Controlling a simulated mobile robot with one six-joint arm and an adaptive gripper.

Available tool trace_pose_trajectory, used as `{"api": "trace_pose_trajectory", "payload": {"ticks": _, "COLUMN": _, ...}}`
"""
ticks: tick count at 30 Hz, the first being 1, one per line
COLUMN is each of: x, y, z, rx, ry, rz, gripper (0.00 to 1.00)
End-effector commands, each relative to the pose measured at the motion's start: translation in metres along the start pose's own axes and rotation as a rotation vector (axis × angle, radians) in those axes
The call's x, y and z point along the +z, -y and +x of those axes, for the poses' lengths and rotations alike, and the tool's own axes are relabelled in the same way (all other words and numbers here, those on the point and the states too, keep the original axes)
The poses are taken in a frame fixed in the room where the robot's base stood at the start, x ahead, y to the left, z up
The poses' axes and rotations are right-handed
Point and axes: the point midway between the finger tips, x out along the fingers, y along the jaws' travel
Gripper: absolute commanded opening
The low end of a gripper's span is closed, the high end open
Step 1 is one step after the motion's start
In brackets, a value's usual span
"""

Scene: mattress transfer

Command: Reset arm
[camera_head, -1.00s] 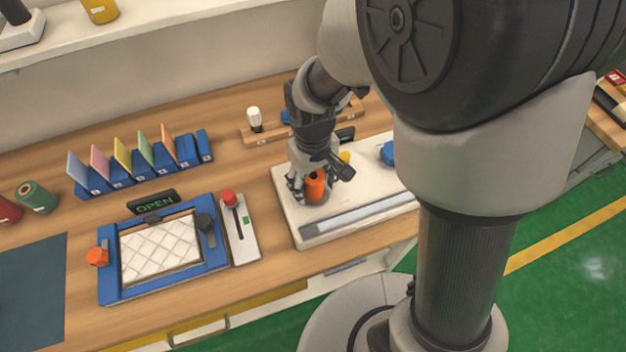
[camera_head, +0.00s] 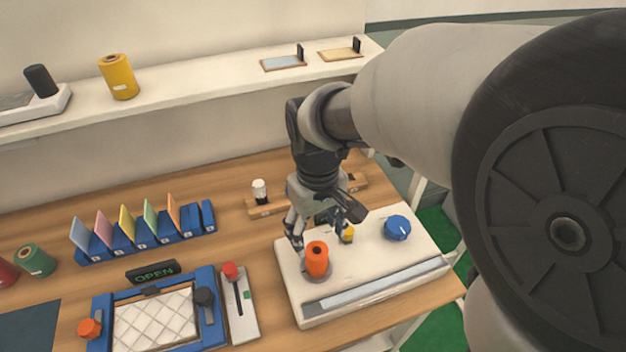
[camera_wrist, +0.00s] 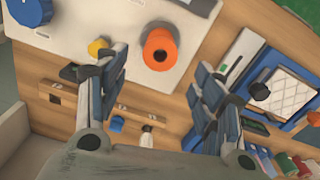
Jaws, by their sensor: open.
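My gripper (camera_head: 318,232) is above the white machine (camera_head: 411,281) on the bench, behind and a little above an orange spool (camera_head: 317,259). The spool stands upright on the machine's round seat. In the wrist view my gripper (camera_wrist: 160,75) has its fingers wide apart with nothing between them. The orange spool (camera_wrist: 160,46) shows beyond the fingertips, apart from them. A blue knob (camera_head: 397,228) and a yellow button (camera_head: 347,233) sit on the same machine.
A blue frame with a quilted white pad (camera_head: 155,322) and an OPEN sign (camera_head: 153,271) lie left. A lever box (camera_head: 238,310) stands between. Colored cards (camera_head: 125,222) stand in a blue rack. A shelf (camera_head: 215,84) with a yellow spool (camera_head: 118,76) runs behind.

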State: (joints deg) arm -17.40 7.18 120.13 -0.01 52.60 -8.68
Motion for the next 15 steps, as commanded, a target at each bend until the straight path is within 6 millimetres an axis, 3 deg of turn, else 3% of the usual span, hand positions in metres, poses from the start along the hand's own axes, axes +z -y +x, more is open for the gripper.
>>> {"api": "trace_pose_trajectory", "payload": {"ticks": 5, "x": 0.0001, "y": 0.0, "z": -0.014, "rx": 0.0, "ry": 0.0, "rz": 0.0, "gripper": 0.62}}
{"api": "trace_pose_trajectory", "payload": {"ticks": 15, "x": 0.0004, "y": 0.0, "z": -0.0153, "rx": 0.0, "ry": 0.001, "rz": 0.0, "gripper": 0.62}}
